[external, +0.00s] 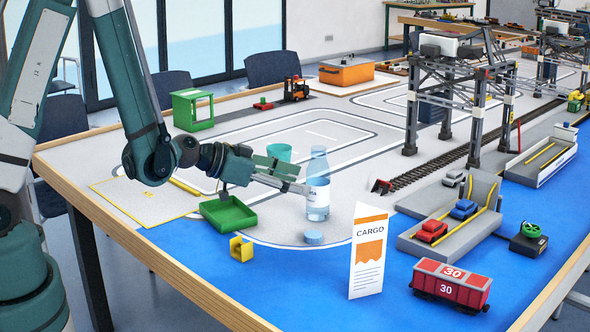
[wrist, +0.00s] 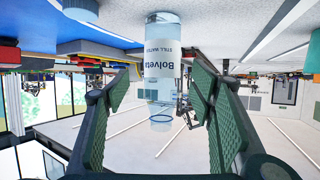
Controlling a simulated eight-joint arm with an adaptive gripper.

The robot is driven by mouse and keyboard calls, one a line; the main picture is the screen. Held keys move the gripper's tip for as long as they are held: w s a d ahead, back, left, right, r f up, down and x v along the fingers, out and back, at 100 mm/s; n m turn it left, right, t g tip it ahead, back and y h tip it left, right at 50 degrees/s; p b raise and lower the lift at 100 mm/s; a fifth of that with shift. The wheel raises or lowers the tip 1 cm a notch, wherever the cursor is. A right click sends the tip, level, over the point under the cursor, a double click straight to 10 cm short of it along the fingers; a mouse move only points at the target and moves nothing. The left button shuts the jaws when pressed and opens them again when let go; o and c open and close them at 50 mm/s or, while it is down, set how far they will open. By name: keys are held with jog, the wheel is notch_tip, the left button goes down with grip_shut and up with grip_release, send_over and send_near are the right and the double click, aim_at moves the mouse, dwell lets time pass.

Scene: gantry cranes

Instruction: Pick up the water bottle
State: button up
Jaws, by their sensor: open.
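The water bottle (external: 318,190) is clear and blue-tinted with a white label and stands upright on the table. In the wrist view, which is upside down, the bottle (wrist: 162,45) shows its label between the two fingers. My gripper (external: 300,178) is open and level, at the bottle's left side at about label height. In the wrist view my gripper (wrist: 162,85) has its green pads spread wide on either side of the bottle. I see no finger closed on it. Whether a fingertip touches the bottle, I cannot tell.
A teal cup (external: 279,152) stands behind my gripper, and a green tray (external: 228,215) lies below it. A blue disc (external: 313,238) and a CARGO card (external: 368,250) are in front of the bottle. A yellow block (external: 241,248) is nearby. Gantry cranes (external: 460,85) stand to the right.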

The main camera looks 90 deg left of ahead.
aim_at(319, 186)
jog(key=shift+x, duration=1.2)
jog(key=shift+a+b+x, duration=0.2)
jog(key=shift+b+x, duration=0.55)
jog(key=shift+x, duration=1.85)
jog(key=shift+r, duration=0.1)
jog(key=c, duration=1.1)
